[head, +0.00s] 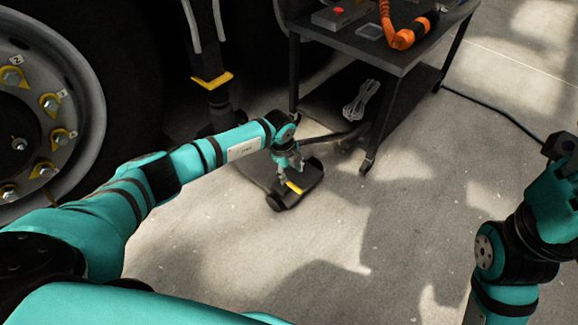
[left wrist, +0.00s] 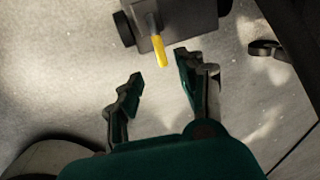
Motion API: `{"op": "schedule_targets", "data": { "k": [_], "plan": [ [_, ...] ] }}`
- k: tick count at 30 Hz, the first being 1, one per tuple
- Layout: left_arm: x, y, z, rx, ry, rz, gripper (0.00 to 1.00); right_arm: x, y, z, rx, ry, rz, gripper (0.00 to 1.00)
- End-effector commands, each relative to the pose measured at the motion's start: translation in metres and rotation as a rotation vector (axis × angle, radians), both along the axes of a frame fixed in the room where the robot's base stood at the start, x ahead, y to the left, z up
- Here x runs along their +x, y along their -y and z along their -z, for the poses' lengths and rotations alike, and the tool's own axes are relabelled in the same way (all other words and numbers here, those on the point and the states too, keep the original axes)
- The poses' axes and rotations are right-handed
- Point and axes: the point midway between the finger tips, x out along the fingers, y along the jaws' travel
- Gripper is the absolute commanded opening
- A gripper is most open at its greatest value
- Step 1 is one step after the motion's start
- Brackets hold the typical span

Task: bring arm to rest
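My left arm (head: 205,155) is teal and stretches out from the lower left to the middle of the head view. My left gripper (head: 290,176) is above a low dark wheeled unit on the floor. In the left wrist view its two fingers (left wrist: 160,92) are spread apart with nothing between them. My right arm (head: 505,250) is folded at the right edge of the head view. Its gripper cannot be made out clearly.
The dark wheeled unit (head: 262,183) has a yellow-tipped handle (left wrist: 160,50) just beyond my left fingers. A dark cart (head: 400,52) carries an orange tool (head: 405,36). A large wheel (head: 40,120) stands at left. The floor (head: 400,225) between my arms is clear.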

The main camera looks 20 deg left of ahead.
Motion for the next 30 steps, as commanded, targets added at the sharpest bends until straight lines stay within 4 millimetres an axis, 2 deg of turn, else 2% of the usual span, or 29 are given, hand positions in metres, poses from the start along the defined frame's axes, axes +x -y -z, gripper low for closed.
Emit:
{"op": "schedule_targets", "data": {
  "k": [3, 6, 23, 26, 29, 30],
  "plan": [
    [-0.002, -0.001, -0.013, 0.000, 0.002, 0.000, 0.39, 0.000, 0.000, 0.000, 0.000, 0.000, 0.000, 0.39],
    [-0.003, -0.001, -0.018, 0.001, 0.000, 0.000, 0.39, 0.000, 0.000, 0.000, 0.000, 0.000, 0.000, 0.39],
    [-0.004, 0.001, -0.019, -0.004, -0.001, 0.003, 0.39, 0.000, 0.000, 0.000, 0.000, -0.001, 0.000, 0.39],
    [-0.014, 0.018, -0.018, -0.049, -0.017, 0.038, 0.39, 0.001, 0.000, 0.000, 0.000, -0.005, -0.001, 0.39],
    [-0.036, 0.060, -0.018, -0.165, -0.049, 0.121, 0.39, 0.002, 0.000, 0.001, 0.001, -0.016, -0.001, 0.39],
    [-0.050, 0.083, -0.021, -0.232, -0.064, 0.167, 0.39, 0.003, 0.001, 0.001, 0.001, -0.023, -0.001, 0.39]
  ]
}}
